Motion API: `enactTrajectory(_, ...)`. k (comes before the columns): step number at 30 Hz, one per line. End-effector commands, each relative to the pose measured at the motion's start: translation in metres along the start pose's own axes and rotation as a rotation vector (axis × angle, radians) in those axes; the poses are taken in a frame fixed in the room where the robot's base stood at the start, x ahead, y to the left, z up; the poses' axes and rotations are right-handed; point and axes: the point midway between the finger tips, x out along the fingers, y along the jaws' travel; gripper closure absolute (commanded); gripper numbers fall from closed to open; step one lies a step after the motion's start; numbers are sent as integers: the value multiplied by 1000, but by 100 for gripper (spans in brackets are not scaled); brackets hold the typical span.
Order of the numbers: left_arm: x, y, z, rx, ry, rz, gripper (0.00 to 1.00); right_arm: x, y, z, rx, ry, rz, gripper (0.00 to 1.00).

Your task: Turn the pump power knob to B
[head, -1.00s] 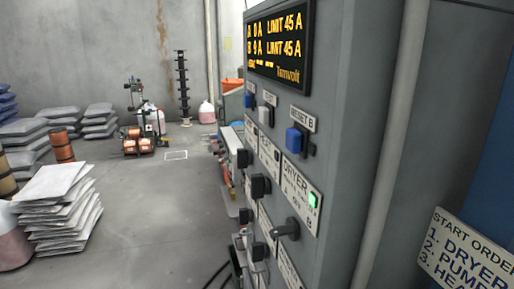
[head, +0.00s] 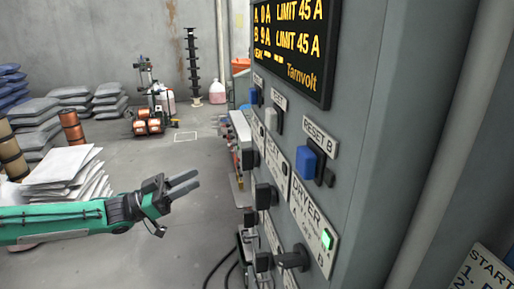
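A grey control panel (head: 365,130) stands on the right, seen at a steep angle. Its nearest plate reads DRYER (head: 308,205), with a lit green lamp (head: 327,239) and a dark knob (head: 291,259) below. Other dark knobs (head: 265,196) sit farther along the panel, one more (head: 263,262) lower down. Their labels are too slanted to read, so I cannot tell which is the pump knob or where it points. My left gripper (head: 198,180) is in the air left of the panel, fingers pointing right, slightly apart and empty. It touches nothing. My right gripper is not in view.
A display (head: 292,45) shows A 0 A and B 9 A, each LIMIT 45 A. A blue RESET B switch (head: 307,162) juts out below it. Stacked white sacks (head: 65,165) stand behind my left arm. Floor between arm and panel is clear, with cables near its foot.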

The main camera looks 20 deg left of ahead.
Motion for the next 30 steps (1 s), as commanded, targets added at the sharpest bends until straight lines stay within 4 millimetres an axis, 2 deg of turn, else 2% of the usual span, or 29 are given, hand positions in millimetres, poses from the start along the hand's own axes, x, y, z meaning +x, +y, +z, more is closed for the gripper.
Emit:
enactTrajectory(3,3,7,-10,-12,11,16,65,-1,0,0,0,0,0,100)
enactTrajectory(8,14,8,-12,-14,14,18,65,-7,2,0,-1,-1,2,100)
enactTrajectory(30,125,9,-15,-12,13,16,65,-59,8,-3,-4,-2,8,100)
